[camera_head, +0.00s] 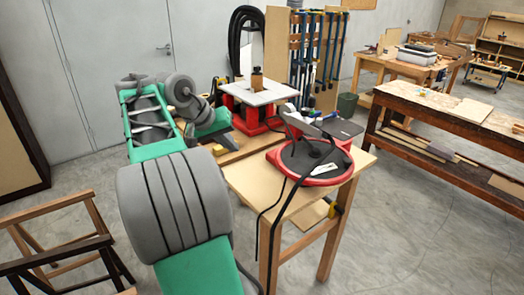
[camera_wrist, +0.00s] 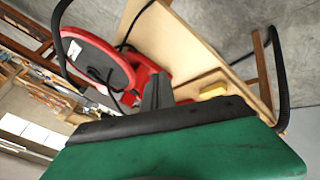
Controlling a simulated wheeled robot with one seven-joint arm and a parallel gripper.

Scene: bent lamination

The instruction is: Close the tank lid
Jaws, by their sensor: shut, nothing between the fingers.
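I cannot make out a clear tank or lid in either view. The nearest candidate is a red round machine with a black disc top (camera_head: 312,158) on a wooden workbench (camera_head: 255,180); it also shows in the wrist view (camera_wrist: 95,60). I cannot tell whether the disc is a lid. My gripper (camera_wrist: 157,88) is shut and empty, its dark fingers appearing in front of the red machine's edge in the wrist view.
A red machine with a white square top (camera_head: 258,92) stands behind. A black cable hangs over the bench's front edge. A wooden chair frame (camera_head: 60,240) is at the left. A long workbench (camera_head: 450,115) stands at the right, with bare concrete floor (camera_head: 400,230) between.

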